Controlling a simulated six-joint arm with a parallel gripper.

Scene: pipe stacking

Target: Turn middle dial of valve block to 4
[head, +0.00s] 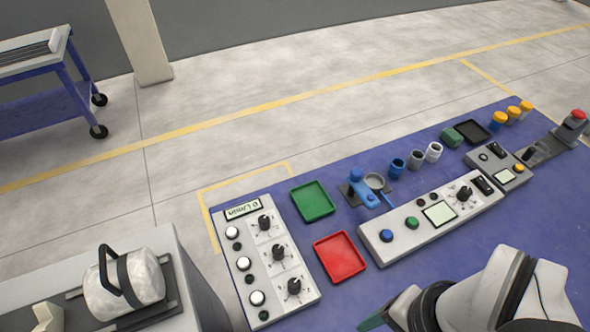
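The valve block is most likely the light grey panel (262,236) at the left end of the blue table. It has a small display (242,210) at its top and three black dials in a column. The middle dial (278,253) sits between the upper dial (264,222) and the lower dial (294,286). Their scale numbers are too small to read. My gripper (385,315) is at the bottom edge, right of the block and apart from it. It is partly cut off, and its fingers cannot be made out clearly.
A red tray (340,257) and a green tray (313,201) lie right of the block. A long control panel (425,221) with buttons and a dial lies farther right. Several cups and a blue clamp-like part (361,187) stand behind. A grey cabinet (185,265) stands left.

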